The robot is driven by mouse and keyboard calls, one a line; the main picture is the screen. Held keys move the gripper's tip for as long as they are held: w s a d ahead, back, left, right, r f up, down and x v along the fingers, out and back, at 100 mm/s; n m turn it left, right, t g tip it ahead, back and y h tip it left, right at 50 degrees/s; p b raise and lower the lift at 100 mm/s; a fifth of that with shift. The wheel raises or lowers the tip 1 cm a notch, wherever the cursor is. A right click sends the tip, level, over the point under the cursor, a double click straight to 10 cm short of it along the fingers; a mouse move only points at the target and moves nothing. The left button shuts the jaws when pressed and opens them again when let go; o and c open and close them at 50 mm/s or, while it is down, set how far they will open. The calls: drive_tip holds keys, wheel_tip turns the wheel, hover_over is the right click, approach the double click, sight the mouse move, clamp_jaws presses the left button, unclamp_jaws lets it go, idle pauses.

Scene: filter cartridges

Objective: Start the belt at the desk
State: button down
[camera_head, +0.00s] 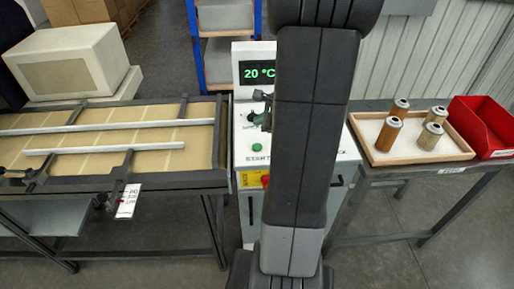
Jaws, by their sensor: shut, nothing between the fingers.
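The desk (243,215) is a white control console in the middle, with a screen (260,73) reading 20 °C in green. A green button (257,147) sits on its face above the word START. A dark knob (251,117) shows higher up. A yellow label with a red button (265,181) is lower down. The belt (70,150) is the tan surface at left, with pale rails across it. My gripper (264,118) shows only in part, beside my dark arm, over the upper part of the desk. It is shut and empty; my arm hides the desk's right part.
At right, a wooden tray (459,153) on a table holds several brown and tan cartridges (388,134). A red bin (485,125) stands beside it. A beige box-shaped machine (70,62) stands behind the belt. A blue-framed rack (196,45) is at the back.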

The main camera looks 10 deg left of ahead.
sight(260, 148)
wheel_tip(260, 148, down, 8)
drive_tip(key=b, duration=0.6)
drive_tip(key=shift+r, duration=0.1)
idle(1.6)
drive_tip(key=shift+f+b, duration=0.4)
drive_tip(key=shift+b, duration=0.15)
drive_tip(key=shift+f+b, duration=0.4)
idle(0.4)
idle(0.3)
drive_tip(key=shift+r+p, duration=0.75)
drive_tip(key=shift+r, duration=0.1)
wheel_tip(260, 148, up, 5)
drive_tip(key=p, duration=0.4)
drive_tip(key=shift+r, duration=0.1)
